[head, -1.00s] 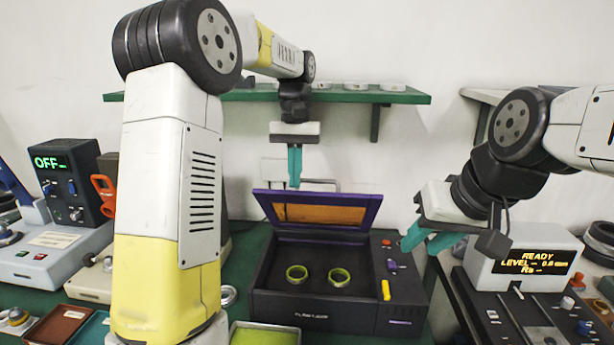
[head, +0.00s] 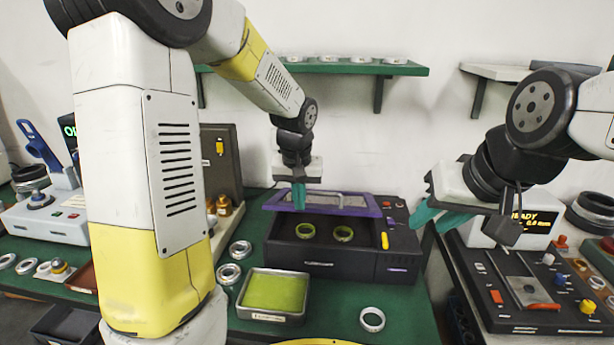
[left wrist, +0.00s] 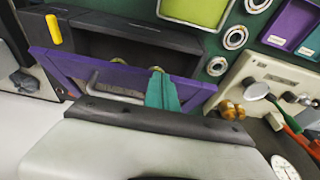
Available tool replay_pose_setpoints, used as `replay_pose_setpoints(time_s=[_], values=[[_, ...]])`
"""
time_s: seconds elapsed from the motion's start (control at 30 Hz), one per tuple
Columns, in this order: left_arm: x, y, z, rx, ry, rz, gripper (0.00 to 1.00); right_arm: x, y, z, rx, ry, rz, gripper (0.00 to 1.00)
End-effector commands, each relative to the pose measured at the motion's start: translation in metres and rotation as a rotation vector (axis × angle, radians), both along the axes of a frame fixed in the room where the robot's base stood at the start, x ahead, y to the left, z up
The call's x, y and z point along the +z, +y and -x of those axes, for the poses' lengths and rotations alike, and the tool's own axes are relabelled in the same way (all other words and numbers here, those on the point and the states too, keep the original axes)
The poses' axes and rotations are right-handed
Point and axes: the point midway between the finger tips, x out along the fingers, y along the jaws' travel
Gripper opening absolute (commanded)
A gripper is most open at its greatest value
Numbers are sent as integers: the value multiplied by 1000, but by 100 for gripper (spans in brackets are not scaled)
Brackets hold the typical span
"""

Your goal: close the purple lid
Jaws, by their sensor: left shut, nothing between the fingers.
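The purple lid (head: 362,206) of the black machine (head: 345,267) is tilted partway over the box, its front edge raised above the open interior. It also shows in the left wrist view (left wrist: 110,75), with a handle bar on its panel. Two yellow-green rings (head: 306,231) (head: 343,233) lie inside the machine. My left gripper (head: 299,204) is shut and empty, its teal fingertips at the lid's left part. In the left wrist view the fingers (left wrist: 162,92) overlap the lid; I cannot tell whether they touch it. My right gripper (head: 428,218) hangs right of the machine, teal fingers apart.
A tray with a green pad (head: 273,296) stands in front of the machine, with loose metal rings (head: 372,320) around it. A green shelf (head: 345,68) is on the wall above. A device with a READY display (head: 530,222) stands to the right.

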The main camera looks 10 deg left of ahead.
Motion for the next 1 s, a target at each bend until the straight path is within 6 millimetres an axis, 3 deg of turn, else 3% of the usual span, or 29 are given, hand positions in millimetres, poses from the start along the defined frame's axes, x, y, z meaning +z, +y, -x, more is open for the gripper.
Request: replay_pose_setpoints(time_s=[0.2, 0.4, 0.7, 1.0], values=[[-50, 0, 10, -3, 5, -2, 0, 0, 0, 0, 0, 1, 0, 32], [-82, 0, 17, 0, 4, 0, 0, 0, 0, 0, 0, 1, 0, 32], [-106, 0, 20, 0, 3, 0, 0, 0, 0, 0, 0, 0, 0, 32], [-111, 1, 22, 1, 9, -1, 0, 0, 0, 0, 0, 0, 0, 32]])
